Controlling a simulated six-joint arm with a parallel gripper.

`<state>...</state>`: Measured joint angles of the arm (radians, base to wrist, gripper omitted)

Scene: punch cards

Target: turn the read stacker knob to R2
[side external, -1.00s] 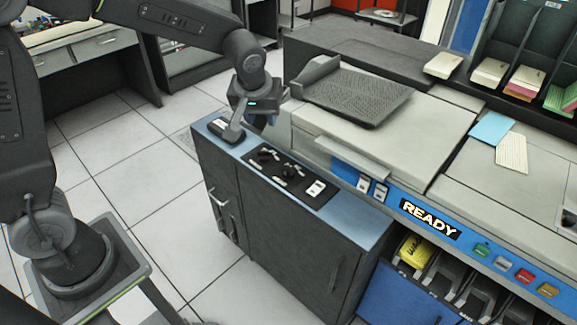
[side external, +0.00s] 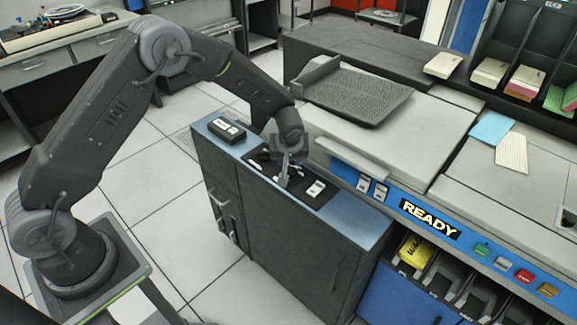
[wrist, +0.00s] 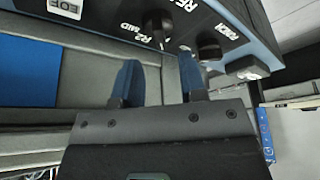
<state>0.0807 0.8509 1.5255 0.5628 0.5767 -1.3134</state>
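The black control panel (side external: 322,199) lies on the blue cabinet top, with my gripper (side external: 283,180) low over its middle. The wrist view shows a dark round knob (wrist: 157,25) beside lettering that reads "R2 MID" and a cut-off "RE". No contact can be seen. A second knob (wrist: 209,48) by the word "PUNCH" sits to the right of the right finger. My gripper partly hides the knobs in the side view.
A white switch (side external: 316,189) is at the panel's near end; a black-and-white box (side external: 226,129) sits at the cabinet's far end. The card machine's ledge (side external: 350,155) rises close behind the panel. A lit READY sign (side external: 430,217) is to the right.

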